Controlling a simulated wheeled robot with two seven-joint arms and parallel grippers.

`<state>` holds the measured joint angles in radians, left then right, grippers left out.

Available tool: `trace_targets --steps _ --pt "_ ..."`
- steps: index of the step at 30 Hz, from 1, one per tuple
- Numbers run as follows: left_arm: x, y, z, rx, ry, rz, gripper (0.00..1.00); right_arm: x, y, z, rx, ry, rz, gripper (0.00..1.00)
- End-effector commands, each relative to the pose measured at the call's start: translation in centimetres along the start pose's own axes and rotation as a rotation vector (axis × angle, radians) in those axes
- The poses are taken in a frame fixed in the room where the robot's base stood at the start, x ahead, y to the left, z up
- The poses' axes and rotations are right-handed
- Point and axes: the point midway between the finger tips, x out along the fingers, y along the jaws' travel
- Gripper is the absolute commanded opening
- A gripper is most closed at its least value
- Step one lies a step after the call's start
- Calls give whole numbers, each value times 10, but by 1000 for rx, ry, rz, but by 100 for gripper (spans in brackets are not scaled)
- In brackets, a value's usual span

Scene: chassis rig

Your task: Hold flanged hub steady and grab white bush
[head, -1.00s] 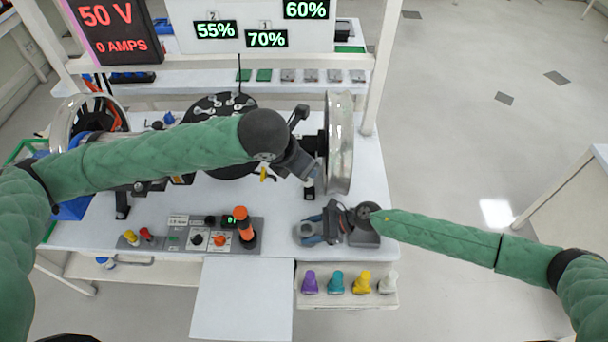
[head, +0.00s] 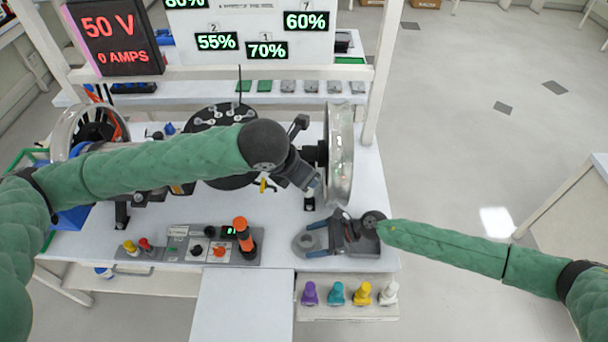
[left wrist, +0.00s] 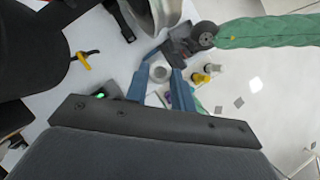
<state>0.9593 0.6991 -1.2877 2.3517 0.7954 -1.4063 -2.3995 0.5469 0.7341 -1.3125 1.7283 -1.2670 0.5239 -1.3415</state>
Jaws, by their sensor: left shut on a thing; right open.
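The white bush (head: 388,292) stands upright at the right end of the front tray, clear of both grippers.
Purple (head: 310,293), teal (head: 336,293) and yellow (head: 362,293) bushes stand in the same tray (head: 345,311). A control panel (head: 190,247) with an orange knob lies left of the right gripper. The metal wheel (head: 340,150) rises behind. Open floor lies to the right.

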Motion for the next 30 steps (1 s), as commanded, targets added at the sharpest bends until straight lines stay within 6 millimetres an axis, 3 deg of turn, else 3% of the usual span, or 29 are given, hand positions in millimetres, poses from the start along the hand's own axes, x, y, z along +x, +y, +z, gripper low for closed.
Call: trace_targets --steps 9,15,21,30 --pt "0 0 0 0 0 0 2 -62 0 -1 1 2 0 76" --pt "0 0 0 0 0 0 2 -90 0 0 0 0 1 76" --pt "0 0 0 0 0 0 2 -102 0 -1 0 0 0 76" --pt "0 0 0 0 0 0 2 -103 0 0 0 0 1 76"
